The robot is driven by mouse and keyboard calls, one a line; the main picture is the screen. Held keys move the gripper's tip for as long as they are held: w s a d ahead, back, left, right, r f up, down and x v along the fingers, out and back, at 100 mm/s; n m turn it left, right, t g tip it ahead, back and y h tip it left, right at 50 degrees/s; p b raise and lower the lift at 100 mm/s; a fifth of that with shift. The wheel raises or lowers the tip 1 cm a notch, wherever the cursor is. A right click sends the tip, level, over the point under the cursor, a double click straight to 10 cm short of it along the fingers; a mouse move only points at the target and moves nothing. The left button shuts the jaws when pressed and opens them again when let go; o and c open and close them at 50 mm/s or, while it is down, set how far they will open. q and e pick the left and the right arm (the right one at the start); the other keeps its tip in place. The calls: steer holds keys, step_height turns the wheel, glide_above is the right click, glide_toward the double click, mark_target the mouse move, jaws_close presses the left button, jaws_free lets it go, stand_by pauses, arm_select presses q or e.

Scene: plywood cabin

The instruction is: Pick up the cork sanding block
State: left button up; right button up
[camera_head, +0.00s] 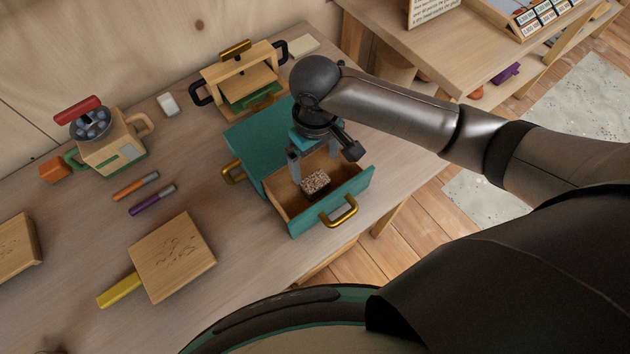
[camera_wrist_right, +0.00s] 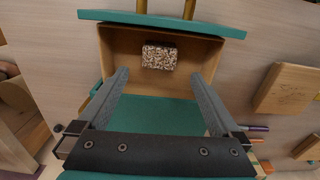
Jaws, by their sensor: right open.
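The cork sanding block (camera_head: 315,181) is a small speckled brown block lying in the open drawer (camera_head: 289,222) of a teal cabinet (camera_head: 252,143). It also shows in the right wrist view (camera_wrist_right: 159,57), near the drawer's front, between and beyond my fingertips. My right gripper (camera_head: 313,165) is over the drawer, pointing down, its two grey fingers spread apart. It is open and empty, and in the right wrist view (camera_wrist_right: 158,80) nothing lies between the fingers. I cannot tell its exact height above the block. My left gripper is not in view.
The drawer has a brass handle (camera_head: 339,212) and teal front. A wooden board with a yellow handle (camera_head: 172,256), two markers (camera_head: 135,186), a toy blender (camera_head: 107,143) and a wooden toy with black handles (camera_head: 242,75) stand around on the table (camera_head: 80,228).

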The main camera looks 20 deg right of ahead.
mark_target(316, 180)
step_height(316, 180, down, 4)
steer(key=shift+f+b, duration=0.25)
steer(key=shift+b, duration=0.2)
step_height(316, 180, down, 5)
steer(key=shift+f+b, duration=0.1)
steer(key=shift+b, duration=0.65)
steer(key=c, duration=1.3)
step_height(316, 180, up, 20)
steer(key=p, duration=0.5)
